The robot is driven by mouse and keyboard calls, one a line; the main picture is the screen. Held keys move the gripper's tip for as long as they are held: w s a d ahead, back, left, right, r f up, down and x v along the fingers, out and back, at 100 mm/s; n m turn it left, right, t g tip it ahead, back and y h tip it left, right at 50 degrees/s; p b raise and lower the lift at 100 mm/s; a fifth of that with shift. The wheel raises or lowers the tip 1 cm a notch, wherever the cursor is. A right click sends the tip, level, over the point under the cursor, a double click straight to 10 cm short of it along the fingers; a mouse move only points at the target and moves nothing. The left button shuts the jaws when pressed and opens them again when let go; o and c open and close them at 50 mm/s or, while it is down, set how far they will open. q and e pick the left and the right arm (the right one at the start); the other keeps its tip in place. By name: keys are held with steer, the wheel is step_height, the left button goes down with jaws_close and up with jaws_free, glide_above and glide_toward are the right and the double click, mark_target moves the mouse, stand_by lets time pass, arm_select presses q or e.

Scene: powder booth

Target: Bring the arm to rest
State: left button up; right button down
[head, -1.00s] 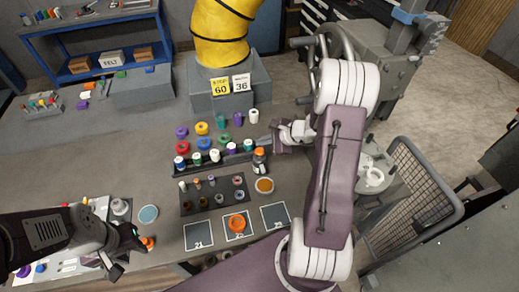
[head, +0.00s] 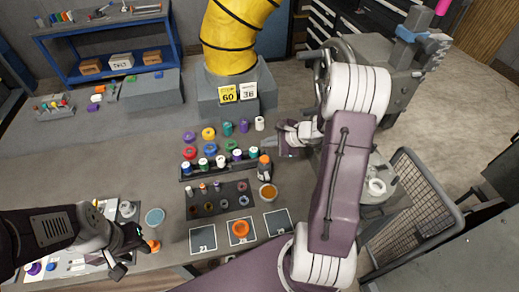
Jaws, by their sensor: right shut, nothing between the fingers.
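My right arm comes down on the right side of the head view, bent at the elbow. Its gripper (head: 283,146) is shut and empty, above the bench near a dark bottle with an orange top (head: 264,167). My left arm comes in from the left edge. Its gripper (head: 130,256) is low over the front of the bench, with its dark fingers apart, beside a small orange item (head: 153,246). I cannot tell whether the fingers touch that item.
A rack of small capped jars (head: 221,165) and a dark tray (head: 217,199) stand mid-bench. A wire-mesh cart (head: 420,200) is at the right. Bench space left of the jars is clear.

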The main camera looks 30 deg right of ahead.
steer(key=s+a+f+n+g+y+b, duration=0.1)
steer(key=s+a+n+g+b, duration=0.15)
steer(key=a+n, duration=0.45)
steer(key=s+a+f+n+g+y+b, duration=0.1)
steer(key=s+a+f+n+g+b, duration=0.2)
steer(key=a, duration=0.7)
steer(key=s+a+f+n+g+h+b, duration=0.1)
steer(key=s+a+f+n+h+b, duration=0.15)
steer(key=s+n, duration=0.55)
steer(key=s+d+f+n+h, duration=0.1)
steer(key=s+d+n+h, duration=0.2)
steer(key=d, duration=0.4)
steer(key=shift+s+d+f+h, duration=0.15)
steer(key=shift+s+d+h, duration=0.2)
steer(key=shift+s, duration=0.2)
steer(key=shift+d+g, duration=0.1)
steer(key=shift+g, duration=0.15)
